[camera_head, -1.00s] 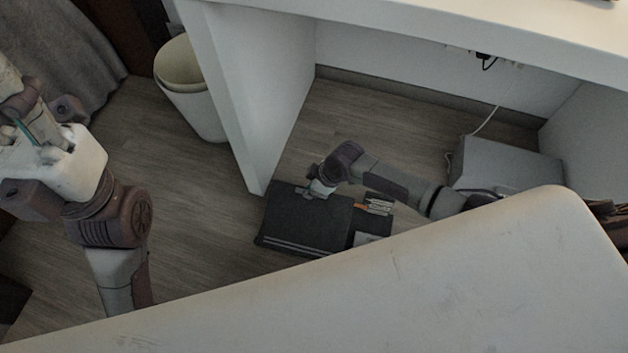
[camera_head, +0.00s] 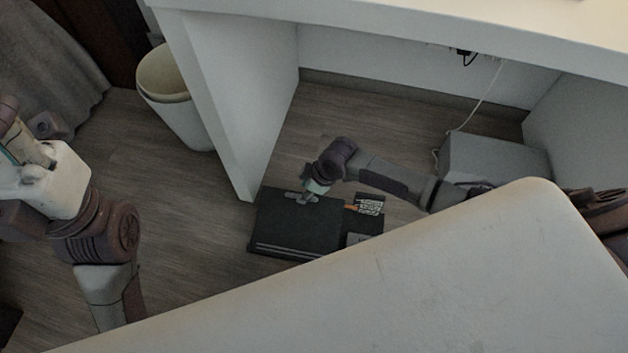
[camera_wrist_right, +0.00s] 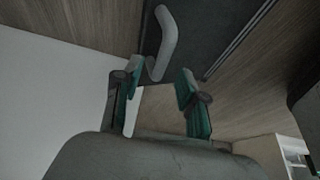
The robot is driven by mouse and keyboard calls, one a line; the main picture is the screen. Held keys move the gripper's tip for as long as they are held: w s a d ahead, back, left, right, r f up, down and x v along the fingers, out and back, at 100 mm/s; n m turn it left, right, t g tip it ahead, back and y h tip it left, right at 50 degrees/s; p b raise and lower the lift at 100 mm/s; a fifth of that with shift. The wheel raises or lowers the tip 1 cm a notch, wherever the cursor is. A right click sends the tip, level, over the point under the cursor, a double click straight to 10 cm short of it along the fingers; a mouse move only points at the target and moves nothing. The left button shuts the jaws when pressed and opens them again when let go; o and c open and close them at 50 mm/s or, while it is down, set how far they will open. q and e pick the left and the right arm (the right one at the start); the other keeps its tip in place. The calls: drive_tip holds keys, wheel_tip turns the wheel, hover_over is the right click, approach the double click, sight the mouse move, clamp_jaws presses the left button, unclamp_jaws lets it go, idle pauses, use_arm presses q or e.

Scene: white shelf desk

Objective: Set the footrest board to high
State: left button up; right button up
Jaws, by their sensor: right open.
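The footrest board (camera_head: 290,228) is a dark flat panel low on the floor under the desk. A light grey bar handle (camera_head: 296,198) lies near its back edge. The handle (camera_wrist_right: 164,42) and dark board (camera_wrist_right: 205,35) also show in the right wrist view. My right gripper (camera_head: 310,193) is at the handle's right end in the head view. In the wrist view my right gripper (camera_wrist_right: 160,82) is open, with the handle's near end just beyond and between its green-padded fingers. Contact cannot be told. My left gripper (camera_head: 14,140) is at the far left, away from the board; its fingers are unclear.
A white desk panel (camera_head: 225,100) stands left of the board. A cream bin (camera_head: 175,95) is beyond it. A grey box (camera_head: 495,158) with a white cable is at the right. A dark piece with a label (camera_head: 369,204) adjoins the board. A large pale surface fills the foreground.

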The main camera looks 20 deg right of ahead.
drive_tip(key=v, duration=0.9)
drive_tip(key=shift+s+r, duration=0.15)
drive_tip(key=shift+r, duration=0.05)
drive_tip(key=shift+d, duration=0.1)
